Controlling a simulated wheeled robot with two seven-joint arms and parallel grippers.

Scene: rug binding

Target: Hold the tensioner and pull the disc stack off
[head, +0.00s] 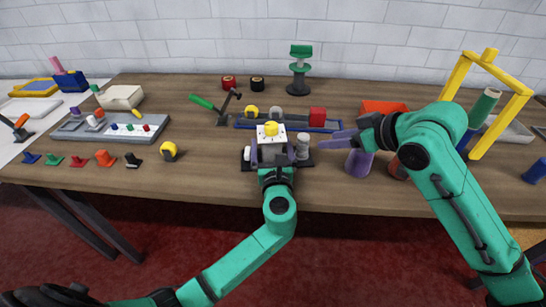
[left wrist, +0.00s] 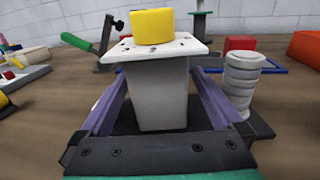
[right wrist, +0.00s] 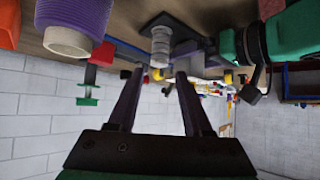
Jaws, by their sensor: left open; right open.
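The tensioner is a grey tapered block (left wrist: 156,95) with a white top plate and a yellow cylinder on it, on a dark base. Its yellow top (head: 271,128) shows in the head view. My left gripper (head: 269,147) is open, one finger on each side of the block; contact is unclear. The disc stack (head: 303,147), pale stacked discs, stands upright just right of the block; it also shows in the left wrist view (left wrist: 243,80) and, inverted, the right wrist view (right wrist: 160,45). My right gripper (head: 324,142) is open and empty, its fingertips right of the stack, apart from it.
A purple cylinder (head: 358,163) stands below my right gripper. A blue tray (head: 328,126) with a red block (head: 318,117) lies behind the tensioner. A yellow frame (head: 453,78) stands at right. Table in front of the yellow tape measure (head: 169,151) is clear.

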